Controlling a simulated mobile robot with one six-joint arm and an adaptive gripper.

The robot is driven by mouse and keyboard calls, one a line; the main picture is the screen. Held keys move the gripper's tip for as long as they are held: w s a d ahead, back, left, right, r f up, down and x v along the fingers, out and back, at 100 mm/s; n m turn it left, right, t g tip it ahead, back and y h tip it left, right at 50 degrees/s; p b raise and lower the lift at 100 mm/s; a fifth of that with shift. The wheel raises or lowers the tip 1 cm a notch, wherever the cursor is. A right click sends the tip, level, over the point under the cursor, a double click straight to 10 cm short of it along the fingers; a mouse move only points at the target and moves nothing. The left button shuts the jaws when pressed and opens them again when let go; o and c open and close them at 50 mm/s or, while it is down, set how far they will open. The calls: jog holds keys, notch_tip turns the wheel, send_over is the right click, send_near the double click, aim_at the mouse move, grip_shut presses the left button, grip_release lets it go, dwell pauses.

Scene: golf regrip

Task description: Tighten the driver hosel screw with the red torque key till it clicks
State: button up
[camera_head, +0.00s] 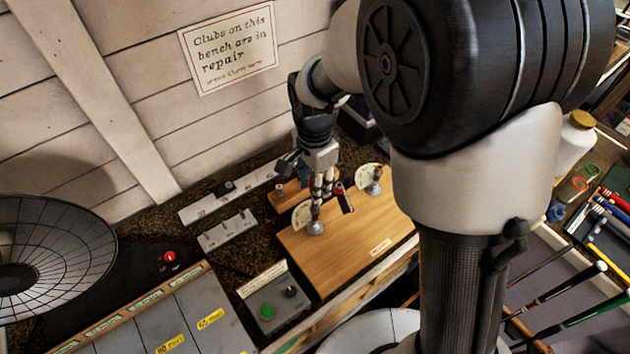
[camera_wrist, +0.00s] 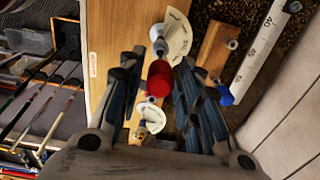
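The red torque key (camera_wrist: 158,75) shows its red end between my gripper's spread fingers (camera_wrist: 160,62) in the wrist view. Bare space shows on both sides of it, so the fingers look apart from it. In the head view, a small red part (camera_head: 338,188) shows just right of my gripper (camera_head: 329,205), above the wooden bench block (camera_head: 345,255). Two metal posts with pale dials stand on the block: the near post (camera_head: 315,228) and the far post (camera_head: 375,181). The hosel screw is too small to tell, and the key's lower end is hidden.
A small wooden rack (camera_wrist: 213,48) holds a metal peg and a blue-capped key (camera_wrist: 225,95). A white ruler strip (camera_head: 225,193) lies behind. A box with a green button (camera_head: 267,311) stands front left. Golf clubs (camera_head: 560,287) lie at the right.

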jog(key=n, duration=0.4)
jog(key=shift+n, duration=0.3)
jog(key=n, duration=0.4)
jog(key=shift+n, duration=0.3)
jog(key=n, duration=0.4)
jog(key=shift+p, duration=0.35)
jog(key=n, duration=0.4)
jog(key=shift+c, duration=0.5)
grip_shut()
